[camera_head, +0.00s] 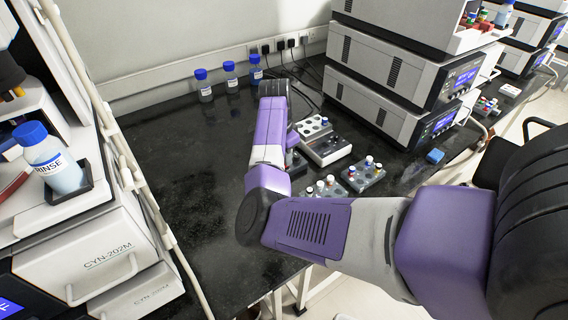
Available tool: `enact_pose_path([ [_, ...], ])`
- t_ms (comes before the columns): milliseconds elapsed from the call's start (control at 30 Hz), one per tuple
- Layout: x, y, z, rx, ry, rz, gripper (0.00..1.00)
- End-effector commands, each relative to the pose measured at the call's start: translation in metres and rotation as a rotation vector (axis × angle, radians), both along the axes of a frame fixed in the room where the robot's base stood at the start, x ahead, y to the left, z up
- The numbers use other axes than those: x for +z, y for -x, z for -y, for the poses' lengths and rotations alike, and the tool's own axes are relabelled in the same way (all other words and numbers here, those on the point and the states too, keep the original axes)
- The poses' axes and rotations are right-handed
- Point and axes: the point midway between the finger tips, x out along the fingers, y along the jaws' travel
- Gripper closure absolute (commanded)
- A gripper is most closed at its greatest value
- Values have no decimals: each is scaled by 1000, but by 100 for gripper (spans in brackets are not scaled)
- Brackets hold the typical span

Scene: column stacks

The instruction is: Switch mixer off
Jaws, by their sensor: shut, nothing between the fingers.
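I cannot make out the mixer for certain. A pale block with round holes (325,148) stands on the black bench just right of my purple arm, and it may be the mixer or a rack. A small dark item beside it is partly covered by my arm. No switch can be made out. My arm reaches in from the right, bends at the front of the bench and rises over its middle. My gripper cannot be made out; the arm hides the area around its end.
Vial racks (362,175) stand right of my arm. Blue-capped bottles (231,78) line the back wall. Stacked instruments (390,101) stand at right, with a blue item (435,156) near them. A rinse bottle (55,165) sits on the left instrument. The bench's left middle is clear.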

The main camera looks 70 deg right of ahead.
Motion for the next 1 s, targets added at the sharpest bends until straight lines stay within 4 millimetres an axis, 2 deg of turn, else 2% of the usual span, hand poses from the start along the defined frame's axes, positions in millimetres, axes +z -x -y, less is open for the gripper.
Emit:
enact_pose_path([
  [867,-13,0,0,0,0,0,100],
  [1000,-10,0,0,0,1,1,100],
])
